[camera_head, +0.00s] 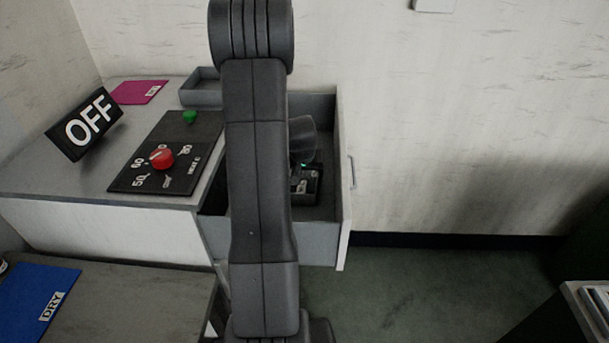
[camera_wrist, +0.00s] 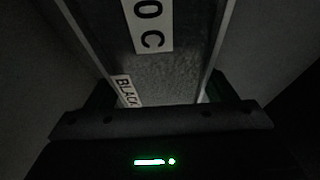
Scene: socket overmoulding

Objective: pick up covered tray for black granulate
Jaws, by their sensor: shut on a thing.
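The covered tray (camera_wrist: 175,75) shows in the wrist view as a long grey tray with a label reading "BLACK" and another ending in "0 C". My gripper (camera_wrist: 160,92) has a finger at each long side of it and is shut on it. In the head view my gripper (camera_head: 306,186) is down inside the open drawer (camera_head: 318,236). My arm hides much of the drawer there, and I cannot make out the tray in that view. I cannot tell whether the tray still rests on the drawer floor.
The drawer's front panel (camera_head: 343,200) and walls stand close around my gripper. On the cabinet top are an "OFF" sign (camera_head: 84,124), a control panel with a red knob (camera_head: 162,158), a small grey tray (camera_head: 199,92) and a pink card (camera_head: 139,92).

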